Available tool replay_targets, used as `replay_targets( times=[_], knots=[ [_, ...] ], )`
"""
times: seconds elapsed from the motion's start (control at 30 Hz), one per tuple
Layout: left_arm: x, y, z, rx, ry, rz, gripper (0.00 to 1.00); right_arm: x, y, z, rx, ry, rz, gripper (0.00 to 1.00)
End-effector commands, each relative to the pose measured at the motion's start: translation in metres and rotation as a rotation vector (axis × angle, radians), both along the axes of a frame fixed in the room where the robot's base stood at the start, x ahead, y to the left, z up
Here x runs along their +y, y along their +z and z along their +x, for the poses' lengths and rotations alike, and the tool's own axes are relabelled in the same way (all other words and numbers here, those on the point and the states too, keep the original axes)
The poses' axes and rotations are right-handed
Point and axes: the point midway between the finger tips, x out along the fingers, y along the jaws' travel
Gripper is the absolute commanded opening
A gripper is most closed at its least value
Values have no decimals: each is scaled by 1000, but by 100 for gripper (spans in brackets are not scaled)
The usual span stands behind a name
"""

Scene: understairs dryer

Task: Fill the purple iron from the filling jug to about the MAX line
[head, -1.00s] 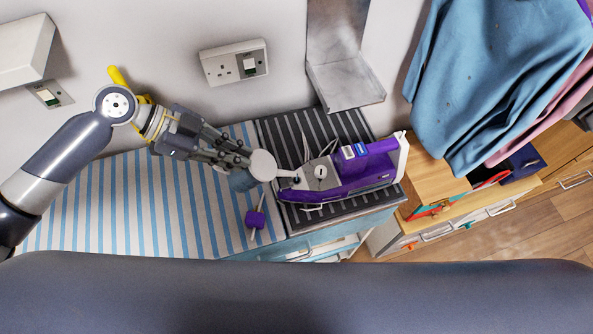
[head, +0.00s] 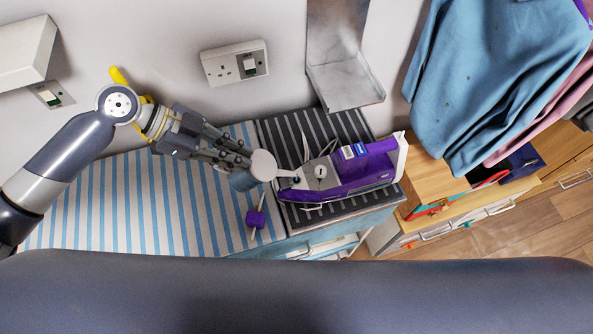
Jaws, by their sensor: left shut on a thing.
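The purple iron (head: 362,173) lies on the dark striped mat (head: 357,124), its pale soleplate to the right and its grey, filler end to the left. The filling jug (head: 241,180) is a small grey-blue vessel with a pale round top, tilted toward the iron. Its spout meets or overhangs the left end of the iron; I cannot tell if they touch. My left gripper (head: 244,162) is shut on the jug from the left. The water level and MAX line cannot be made out. My right gripper is not in view.
A purple item on a pale stick (head: 255,218) lies on the blue-striped cover (head: 150,205), just below the jug. A metal bracket (head: 345,85) stands behind the iron. A wall socket (head: 234,64) is above. Blue clothing (head: 495,80) hangs at right. The striped cover's left part is clear.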

Motion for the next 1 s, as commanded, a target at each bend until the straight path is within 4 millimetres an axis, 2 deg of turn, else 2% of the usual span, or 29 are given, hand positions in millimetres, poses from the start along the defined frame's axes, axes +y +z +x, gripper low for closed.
replay_targets(
  times=[0.3, 1.0],
  knots=[
    [-4, 9, 0, -2, -2, 38, 0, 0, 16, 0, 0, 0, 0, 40],
    [-4, 9, 0, -2, -1, 47, 0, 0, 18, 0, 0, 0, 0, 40]
  ],
)
